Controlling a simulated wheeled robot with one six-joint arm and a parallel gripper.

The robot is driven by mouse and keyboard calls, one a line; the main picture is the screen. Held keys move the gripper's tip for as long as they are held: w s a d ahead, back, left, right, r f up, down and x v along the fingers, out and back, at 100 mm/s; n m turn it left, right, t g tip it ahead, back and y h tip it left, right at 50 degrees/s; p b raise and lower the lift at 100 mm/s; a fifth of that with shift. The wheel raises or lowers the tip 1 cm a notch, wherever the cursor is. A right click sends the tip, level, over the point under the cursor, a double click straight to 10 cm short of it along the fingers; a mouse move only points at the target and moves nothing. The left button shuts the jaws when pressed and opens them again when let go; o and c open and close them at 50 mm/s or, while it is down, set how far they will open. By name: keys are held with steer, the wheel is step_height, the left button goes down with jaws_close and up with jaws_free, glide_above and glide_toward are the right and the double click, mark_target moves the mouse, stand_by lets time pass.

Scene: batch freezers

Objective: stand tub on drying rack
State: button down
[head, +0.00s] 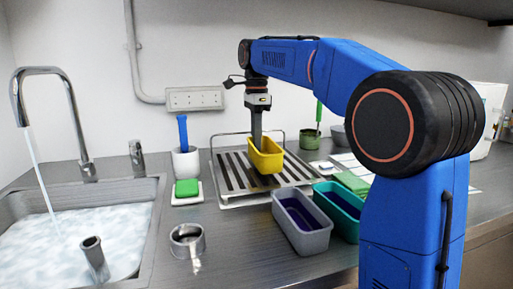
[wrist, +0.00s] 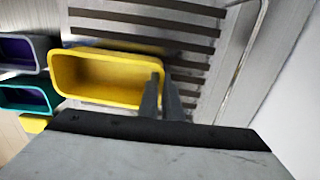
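The yellow tub (head: 268,160) is upright over the slats of the drying rack (head: 230,197). Whether its base touches the slats or hangs just above them, I cannot tell. My gripper (head: 257,140) points down at the tub's far end. In the wrist view, the fingers of my gripper (wrist: 161,98) straddle the end wall of the yellow tub (wrist: 100,92), one inside and one outside, close together on it. The tub looks empty. The rack's dark slats (wrist: 190,48) show beside and beyond it.
A grey tub (head: 302,240) and a teal tub (head: 345,225), both with dark purple insides, stand in front of the rack. A sink (head: 150,215) with running water is at left. A green sponge (head: 187,187), a white cup (head: 185,163) and a metal cup (head: 187,240) stand between.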

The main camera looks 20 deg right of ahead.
step_height(320, 180, down, 2)
steer(key=shift+f, duration=0.1)
steer(key=c, duration=1.9)
jaws_free()
steer(key=shift+c, duration=0.2)
step_height(320, 180, up, 12)
steer(key=shift+w, duration=0.2)
